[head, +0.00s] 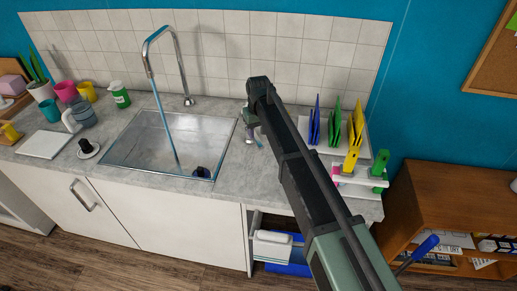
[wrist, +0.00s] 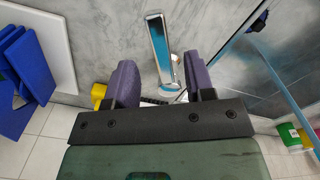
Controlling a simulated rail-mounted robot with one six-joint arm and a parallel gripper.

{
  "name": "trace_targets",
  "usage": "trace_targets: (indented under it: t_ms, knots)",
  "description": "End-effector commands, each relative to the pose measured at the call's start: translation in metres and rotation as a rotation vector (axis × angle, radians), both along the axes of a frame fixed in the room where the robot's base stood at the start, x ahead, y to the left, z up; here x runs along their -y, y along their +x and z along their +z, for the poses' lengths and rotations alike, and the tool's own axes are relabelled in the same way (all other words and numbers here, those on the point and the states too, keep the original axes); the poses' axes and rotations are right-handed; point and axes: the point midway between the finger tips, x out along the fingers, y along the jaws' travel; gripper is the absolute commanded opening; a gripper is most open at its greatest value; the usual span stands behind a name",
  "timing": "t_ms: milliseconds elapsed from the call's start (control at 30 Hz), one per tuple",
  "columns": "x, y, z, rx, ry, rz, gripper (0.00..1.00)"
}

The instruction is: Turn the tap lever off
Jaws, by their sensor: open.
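A metal tap lever (wrist: 160,45) on a round white and blue base stands upright in the wrist view. It shows in the gap between my two purple fingers. My gripper (wrist: 162,78) is open, one finger on each side of the lever, and I cannot tell whether either touches it. In the head view my gripper (head: 253,137) is low over the counter just right of the sink, and the arm hides most of the area around it. The tall curved tap spout (head: 163,37) stands behind the sink, with a blue stream of water (head: 166,125) falling from it.
The metal sink (head: 140,142) lies left of my gripper. Blue, green and yellow boards stand in a rack (head: 377,160) to the right. A green bottle (head: 119,95), mugs and a plant are at the back left. The tiled wall (head: 220,50) is behind.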

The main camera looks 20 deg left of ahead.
Motion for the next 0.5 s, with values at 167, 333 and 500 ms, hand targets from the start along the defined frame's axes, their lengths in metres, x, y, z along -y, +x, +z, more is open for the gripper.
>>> trace_targets:
  t_ms: [167, 333, 500]
  knots:
    - [0.0, 0.0, -0.044, 0.0, 0.0, 0.0, 0.49]
    - [0.0, 0.0, -0.045, 0.0, 0.0, 0.0, 0.49]
    - [0.0, 0.0, -0.043, 0.0, 0.0, -0.001, 0.44]
